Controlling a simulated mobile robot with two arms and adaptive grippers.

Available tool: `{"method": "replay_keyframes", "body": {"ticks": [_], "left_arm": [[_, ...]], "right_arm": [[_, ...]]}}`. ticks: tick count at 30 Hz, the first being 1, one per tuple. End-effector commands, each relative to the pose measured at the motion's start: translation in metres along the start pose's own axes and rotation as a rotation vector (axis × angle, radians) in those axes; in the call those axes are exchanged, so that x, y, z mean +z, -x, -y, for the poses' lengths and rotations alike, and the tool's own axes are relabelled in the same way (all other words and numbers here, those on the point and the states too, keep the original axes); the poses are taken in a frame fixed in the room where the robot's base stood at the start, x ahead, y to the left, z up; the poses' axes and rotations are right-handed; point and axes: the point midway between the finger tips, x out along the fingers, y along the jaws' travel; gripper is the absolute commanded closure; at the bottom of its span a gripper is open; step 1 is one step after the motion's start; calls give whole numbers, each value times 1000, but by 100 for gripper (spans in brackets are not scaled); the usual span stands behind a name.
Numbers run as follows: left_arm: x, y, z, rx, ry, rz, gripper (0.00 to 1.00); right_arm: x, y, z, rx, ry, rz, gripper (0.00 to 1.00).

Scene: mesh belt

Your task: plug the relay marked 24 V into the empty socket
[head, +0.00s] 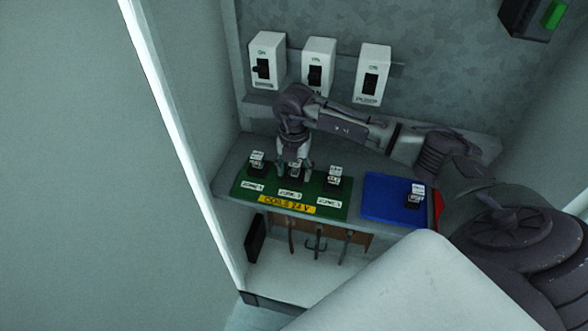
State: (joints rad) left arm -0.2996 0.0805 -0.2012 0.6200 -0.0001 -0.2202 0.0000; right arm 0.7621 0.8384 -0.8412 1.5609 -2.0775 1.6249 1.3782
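A green board (237,187) with a yellow label reading "COILS 24 V" (287,205) lies on the shelf. Dark relays with white tops stand at its left (257,163) and right (335,176) places. My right gripper (294,174) points down over the middle place, its fingers shut on the sides of a relay (294,167). The fingers hide most of that relay and the socket under it; I cannot tell whether it is seated. Another relay (415,196) stands on a blue tray (385,208) to the right. Relay markings are too small to read. My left gripper is not in view.
Three white switch boxes (267,62) (318,68) (372,75) are on the back wall above. Dark hooks (316,246) hang below the shelf's front. A cabinet edge (180,140) bounds the left. A dark box with a green part (553,15) is at upper right.

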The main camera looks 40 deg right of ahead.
Motion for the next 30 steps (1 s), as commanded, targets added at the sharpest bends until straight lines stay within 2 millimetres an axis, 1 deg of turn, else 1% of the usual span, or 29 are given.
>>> {"method": "replay_keyframes", "body": {"ticks": [5,8,10,14,18,24,27,30], "left_arm": [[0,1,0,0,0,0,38],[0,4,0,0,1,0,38],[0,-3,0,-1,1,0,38],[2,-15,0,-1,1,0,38],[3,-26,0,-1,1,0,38],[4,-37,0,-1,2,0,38],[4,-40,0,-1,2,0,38],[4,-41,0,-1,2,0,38]], "right_arm": [[0,1,0,0,0,0,38],[0,6,0,1,0,1,38],[1,11,0,2,-1,2,38],[1,35,-1,5,1,4,38],[1,66,-1,5,0,5,38],[1,104,0,3,-1,3,38],[0,115,0,3,-1,1,38],[0,122,0,0,0,0,38]]}}
